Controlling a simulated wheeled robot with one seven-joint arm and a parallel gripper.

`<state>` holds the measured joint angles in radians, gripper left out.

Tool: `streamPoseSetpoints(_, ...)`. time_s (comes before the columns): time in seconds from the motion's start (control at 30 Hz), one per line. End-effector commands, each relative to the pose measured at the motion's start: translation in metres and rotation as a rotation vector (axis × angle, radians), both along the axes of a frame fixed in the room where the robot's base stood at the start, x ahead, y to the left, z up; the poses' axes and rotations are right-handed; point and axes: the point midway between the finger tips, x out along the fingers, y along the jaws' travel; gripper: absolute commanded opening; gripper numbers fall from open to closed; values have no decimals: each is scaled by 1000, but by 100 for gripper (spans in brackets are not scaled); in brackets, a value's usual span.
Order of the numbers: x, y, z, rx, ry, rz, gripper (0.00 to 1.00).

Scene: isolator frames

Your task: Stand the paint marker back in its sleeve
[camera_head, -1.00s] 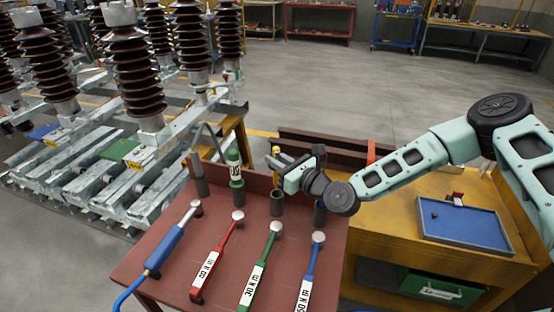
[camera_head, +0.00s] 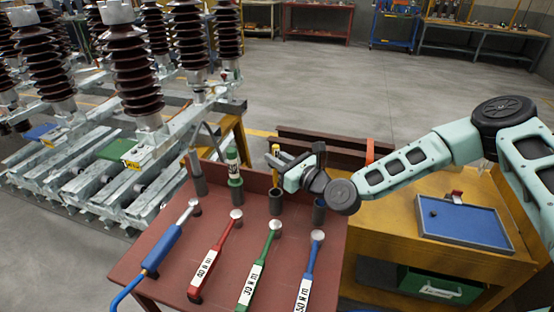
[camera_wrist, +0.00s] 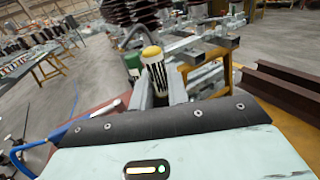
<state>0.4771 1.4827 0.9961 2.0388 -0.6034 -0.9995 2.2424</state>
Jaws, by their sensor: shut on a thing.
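The paint marker (camera_head: 275,151) has a yellow top. It stands about upright in my gripper (camera_head: 280,163), which is shut on it. In the wrist view the marker (camera_wrist: 154,68) shows a rounded yellow cap and a black-and-white striped label between the fingers. In the head view its lower part points down at a dark open sleeve (camera_head: 276,203) on the red-brown bench. The lower end is at or just above the sleeve's mouth; I cannot tell whether it has entered. The wrist view hides the sleeve and the lower end.
Other dark sleeves stand at far left (camera_head: 197,178) and to the right (camera_head: 319,212). Several torque wrenches lie in front on the bench (camera_head: 215,220). A blue tray (camera_head: 465,225) is on the yellow bench at right.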

Motion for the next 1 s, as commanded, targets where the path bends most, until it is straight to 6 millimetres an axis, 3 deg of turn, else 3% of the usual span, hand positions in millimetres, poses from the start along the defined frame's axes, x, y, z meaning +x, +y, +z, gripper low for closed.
streamPoseSetpoints(0.47,0,0,-2,1,1,0,0)
streamPoseSetpoints(1.0,0,0,-29,0,0,0,0)
